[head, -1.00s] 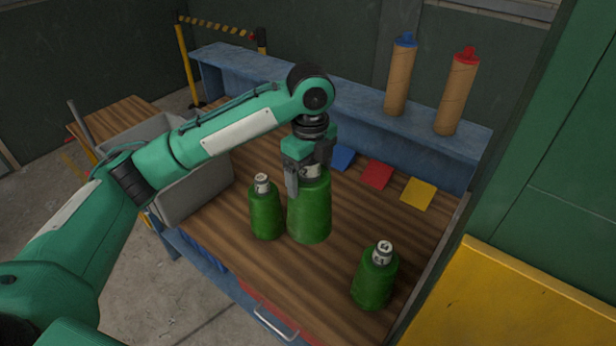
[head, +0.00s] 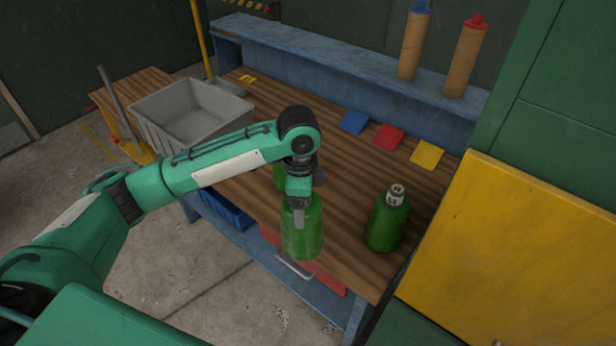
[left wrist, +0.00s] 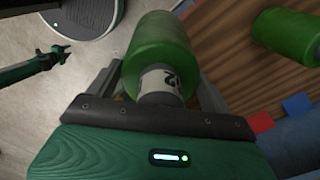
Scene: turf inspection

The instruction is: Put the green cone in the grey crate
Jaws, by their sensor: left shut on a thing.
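No plain cone shows; the green things are bottle-shaped, with pale labelled necks. My left gripper (head: 300,190) is shut on the neck of one green bottle (head: 301,230), upright and raised at the bench's front edge. The left wrist view shows this bottle (left wrist: 160,45) with a dark mark on its neck label. A second green bottle (head: 278,177) is mostly hidden behind my left arm. A third green bottle (head: 386,225) stands at the bench's right. The grey crate (head: 160,125) is at the left, open and apparently empty. My right gripper (left wrist: 54,50) looks open and empty, small in the left wrist view.
The wooden bench top (head: 345,180) has free room in the middle. Blue (head: 354,122), red (head: 388,137) and yellow (head: 427,154) squares lie along the back. Two cardboard tubes (head: 413,45) stand on the blue shelf (head: 330,65). A yellow panel (head: 510,260) borders the right.

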